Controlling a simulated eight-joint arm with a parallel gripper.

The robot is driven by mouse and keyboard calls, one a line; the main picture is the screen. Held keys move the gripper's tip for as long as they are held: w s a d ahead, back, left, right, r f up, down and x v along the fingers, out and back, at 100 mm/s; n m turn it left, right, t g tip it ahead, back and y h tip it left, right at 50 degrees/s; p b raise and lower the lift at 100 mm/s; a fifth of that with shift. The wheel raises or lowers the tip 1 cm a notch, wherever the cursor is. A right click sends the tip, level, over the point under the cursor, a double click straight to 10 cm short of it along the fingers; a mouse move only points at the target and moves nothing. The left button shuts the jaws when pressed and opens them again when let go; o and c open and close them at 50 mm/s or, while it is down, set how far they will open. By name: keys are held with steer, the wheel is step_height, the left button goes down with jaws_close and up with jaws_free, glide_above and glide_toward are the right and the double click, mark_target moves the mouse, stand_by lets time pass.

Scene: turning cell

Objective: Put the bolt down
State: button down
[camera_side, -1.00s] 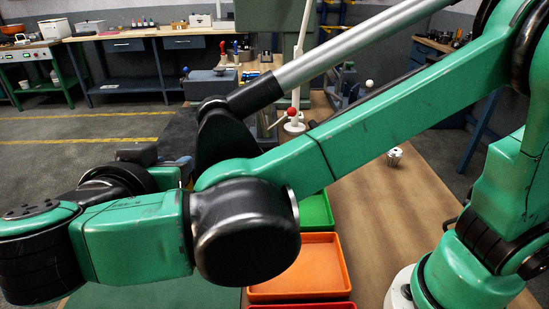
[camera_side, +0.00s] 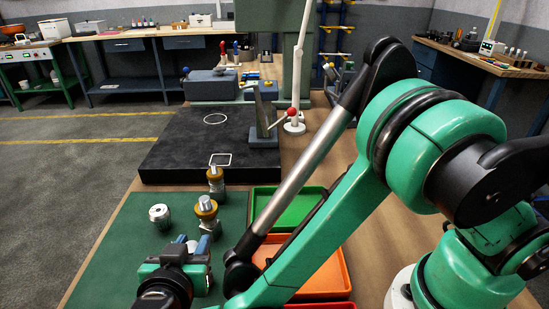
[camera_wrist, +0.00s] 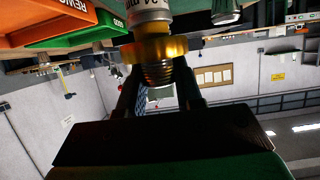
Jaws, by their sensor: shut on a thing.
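My gripper (camera_side: 192,245) is low over the green mat in the side view, its blue fingertips a small gap apart around a small pale piece, which I take to be the bolt (camera_side: 192,247). Most of it is hidden by the fingers. The wrist view is upside down and shows both dark fingers of my gripper (camera_wrist: 158,88) by a threaded end with a brass collar (camera_wrist: 157,48) and a grey labelled body. I cannot tell whether that is the held piece or one behind it.
Two brass-collared parts (camera_side: 206,209) (camera_side: 215,177) and a silver round part (camera_side: 160,214) stand on the green mat (camera_side: 115,245). A green bin (camera_side: 290,205) and an orange bin (camera_side: 325,270) are to the right. A black slab (camera_side: 170,160) with white outlines lies behind.

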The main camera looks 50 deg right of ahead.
steer(key=shift+f, duration=0.1)
steer(key=c, duration=0.6)
jaws_free()
